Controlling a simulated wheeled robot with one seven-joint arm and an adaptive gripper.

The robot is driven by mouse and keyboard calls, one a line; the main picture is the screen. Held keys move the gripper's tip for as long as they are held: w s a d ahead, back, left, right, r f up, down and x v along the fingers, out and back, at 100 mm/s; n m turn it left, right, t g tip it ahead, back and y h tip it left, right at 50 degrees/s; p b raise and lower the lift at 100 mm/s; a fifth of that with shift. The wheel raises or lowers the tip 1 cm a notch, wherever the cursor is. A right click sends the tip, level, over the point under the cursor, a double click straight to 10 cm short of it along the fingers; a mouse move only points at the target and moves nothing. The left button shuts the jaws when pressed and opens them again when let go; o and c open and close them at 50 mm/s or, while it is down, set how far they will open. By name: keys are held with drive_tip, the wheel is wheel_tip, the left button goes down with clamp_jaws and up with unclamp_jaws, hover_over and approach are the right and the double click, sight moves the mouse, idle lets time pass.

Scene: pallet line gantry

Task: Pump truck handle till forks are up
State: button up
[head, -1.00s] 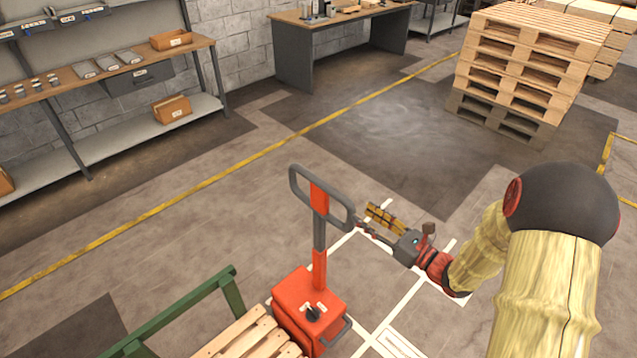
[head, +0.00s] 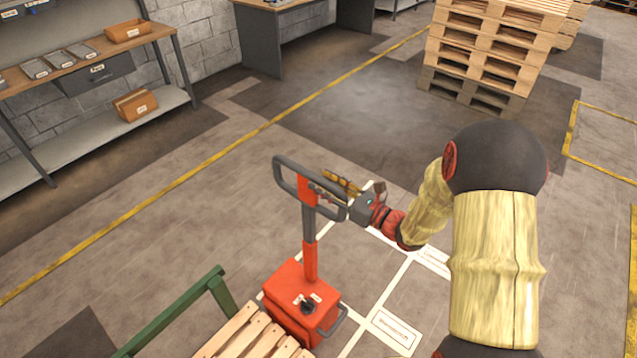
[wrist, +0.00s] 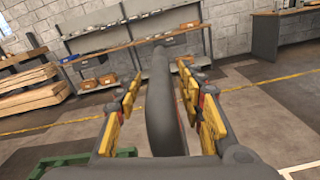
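The pallet truck's red body (head: 296,292) stands at the lower middle in the head view. Its handle (head: 310,243) stands nearly upright, with a dark grey loop on top. My gripper (head: 328,184) is at the right side of that loop. In the wrist view, the loop's grey bar (wrist: 164,105) runs between the yellow-padded fingers of my gripper (wrist: 163,95). The fingers are spread, with one on each side of the bar, and do not look closed on it. The forks are hidden, so their height cannot be told.
A slatted wooden load (head: 250,335) and a green rail (head: 178,312) are beside the truck at lower left. A shelf bench (head: 100,65) lines the wall. Stacked pallets (head: 490,55) stand at the back right. Floor between them is clear.

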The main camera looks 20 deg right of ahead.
drive_tip(key=shift+x, duration=0.95)
drive_tip(key=shift+c, duration=1.3)
drive_tip(key=c, duration=0.7)
drive_tip(key=shift+c, duration=0.2)
